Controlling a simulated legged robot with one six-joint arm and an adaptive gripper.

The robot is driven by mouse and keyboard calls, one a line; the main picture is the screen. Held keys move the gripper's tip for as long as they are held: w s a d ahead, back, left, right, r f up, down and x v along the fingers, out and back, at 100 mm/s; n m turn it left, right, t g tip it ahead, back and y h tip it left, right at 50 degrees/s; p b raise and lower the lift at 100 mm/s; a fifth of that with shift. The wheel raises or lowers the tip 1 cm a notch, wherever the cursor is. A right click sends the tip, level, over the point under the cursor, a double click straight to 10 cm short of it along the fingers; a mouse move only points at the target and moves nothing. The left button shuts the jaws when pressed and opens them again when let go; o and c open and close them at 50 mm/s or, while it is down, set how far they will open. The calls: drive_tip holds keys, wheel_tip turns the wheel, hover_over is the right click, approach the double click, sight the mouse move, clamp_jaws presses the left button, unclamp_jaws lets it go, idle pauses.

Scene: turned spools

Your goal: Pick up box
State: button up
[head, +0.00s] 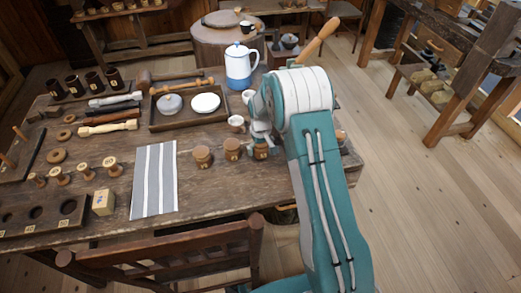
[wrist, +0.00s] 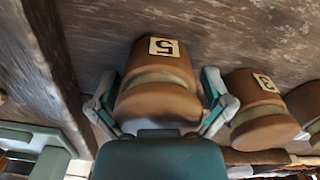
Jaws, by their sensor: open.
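A round turned wooden box with a 5 label (wrist: 158,75) sits between the fingers of my gripper (wrist: 159,92) in the wrist view. The fingers are spread on both sides of it; contact is not clear. In the head view my gripper (head: 261,137) is over the rightmost box (head: 261,152) of a row at the table's front right, partly hiding it. A second box (head: 232,149) and a third box (head: 202,157) stand to its left. A neighbouring labelled box (wrist: 258,105) shows to the right in the wrist view.
The wooden table (head: 222,185) carries a striped cloth (head: 155,180), a tray (head: 160,124) with a lidded pot and a white dish, and a blue and white coffee pot (head: 239,66). A small pale block (head: 103,202) stands near the front left. A chair (head: 165,250) stands at the front.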

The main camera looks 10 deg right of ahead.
drive_tip(key=shift+f, duration=0.1)
drive_tip(key=c, duration=0.8)
drive_tip(key=shift+s, duration=0.1)
drive_tip(key=shift+c, duration=0.2)
